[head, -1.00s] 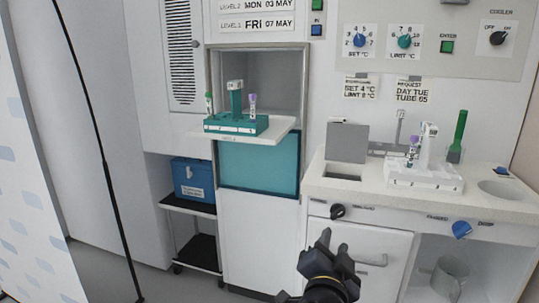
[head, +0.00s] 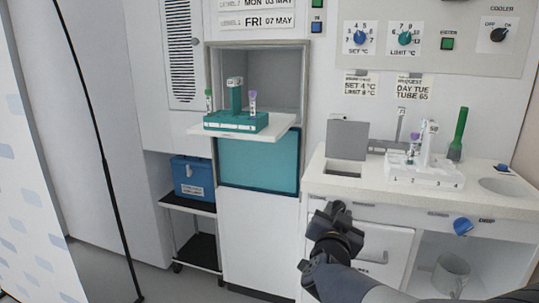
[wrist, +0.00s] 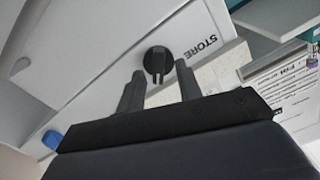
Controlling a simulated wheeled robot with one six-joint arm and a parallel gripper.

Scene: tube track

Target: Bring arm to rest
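My gripper (head: 337,208) is at the front of the white counter, at the level of the panel under the worktop. In the wrist view its two dark fingers (wrist: 159,69) stand apart with nothing held between them. A black knob (wrist: 158,62) on the white panel shows just beyond and between the fingertips, near the word STORE. I cannot tell whether the fingers touch it. In the head view my gripper hides this knob. My arm reaches in from the lower right.
The worktop (head: 330,188) carries a white tube rack (head: 425,178), an open grey lid (head: 347,140) and a green tube (head: 458,135). A teal rack (head: 236,122) stands on a shelf left. Below are a blue knob (head: 462,226) and a mug (head: 451,272).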

